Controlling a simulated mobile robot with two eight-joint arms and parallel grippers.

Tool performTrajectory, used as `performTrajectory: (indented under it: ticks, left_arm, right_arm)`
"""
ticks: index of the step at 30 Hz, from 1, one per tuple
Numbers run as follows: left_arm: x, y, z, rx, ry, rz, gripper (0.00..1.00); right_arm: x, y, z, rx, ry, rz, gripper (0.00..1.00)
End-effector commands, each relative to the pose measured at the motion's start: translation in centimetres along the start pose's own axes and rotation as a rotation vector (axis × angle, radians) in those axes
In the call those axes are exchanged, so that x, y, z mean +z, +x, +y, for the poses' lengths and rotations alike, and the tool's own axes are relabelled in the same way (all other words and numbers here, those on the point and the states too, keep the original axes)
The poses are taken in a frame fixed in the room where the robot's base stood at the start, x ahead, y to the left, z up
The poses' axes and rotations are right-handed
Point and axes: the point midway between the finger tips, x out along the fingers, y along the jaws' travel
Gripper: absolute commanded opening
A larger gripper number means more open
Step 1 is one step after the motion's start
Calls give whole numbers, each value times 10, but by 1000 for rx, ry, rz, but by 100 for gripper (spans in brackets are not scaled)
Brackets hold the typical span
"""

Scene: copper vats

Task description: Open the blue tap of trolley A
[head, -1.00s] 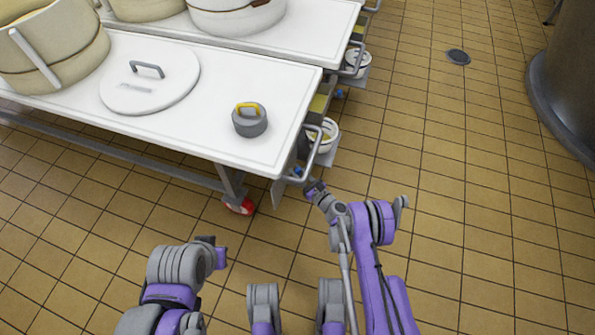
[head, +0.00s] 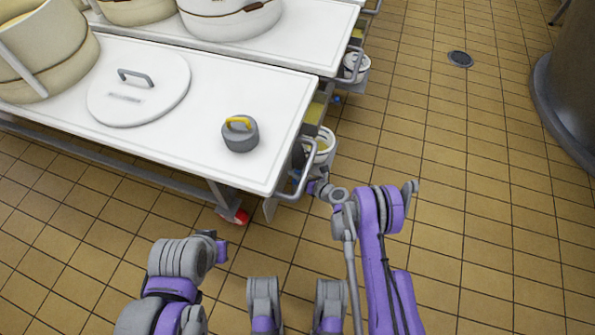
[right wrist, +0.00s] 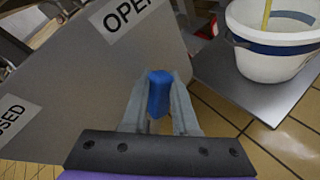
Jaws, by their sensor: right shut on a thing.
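My right gripper (right wrist: 159,105) is shut on the blue tap handle (right wrist: 158,92) in the right wrist view, a finger on either side. The handle stands in front of a grey panel (right wrist: 80,85) with an OPEN label (right wrist: 124,12) above it and a CLOSED label (right wrist: 15,122) at far left. In the head view my right gripper (head: 314,187) is at the right end of the near white trolley (head: 150,140), below its rail; the tap there is hidden. My left arm is folded at lower left; its fingers do not show.
A white bucket (right wrist: 272,40) stands on a metal shelf (right wrist: 240,90) to the right of the tap. A grey weight with a yellow handle (head: 240,134) and a round lid (head: 140,88) lie on the trolley. Tiled floor (head: 480,200) is open on the right.

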Motion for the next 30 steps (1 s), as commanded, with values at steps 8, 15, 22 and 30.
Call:
performTrajectory:
  ticks: [8, 15, 22, 30]
  left_arm:
    - [0, 0, 0, 0, 0, 0, 0]
    - [0, 0, 0, 0, 0, 0, 0]
    - [0, 0, 0, 0, 0, 0, 0]
    - [-1, -4, 0, 0, 0, 0, 0]
  right_arm:
    - [-2, 1, 0, 0, 16, 11, 0]
    - [-2, 1, 0, 0, 15, 11, 29]
    - [-2, 0, 0, 0, 15, 10, 39]
    - [0, -19, -1, -2, 16, 9, 39]
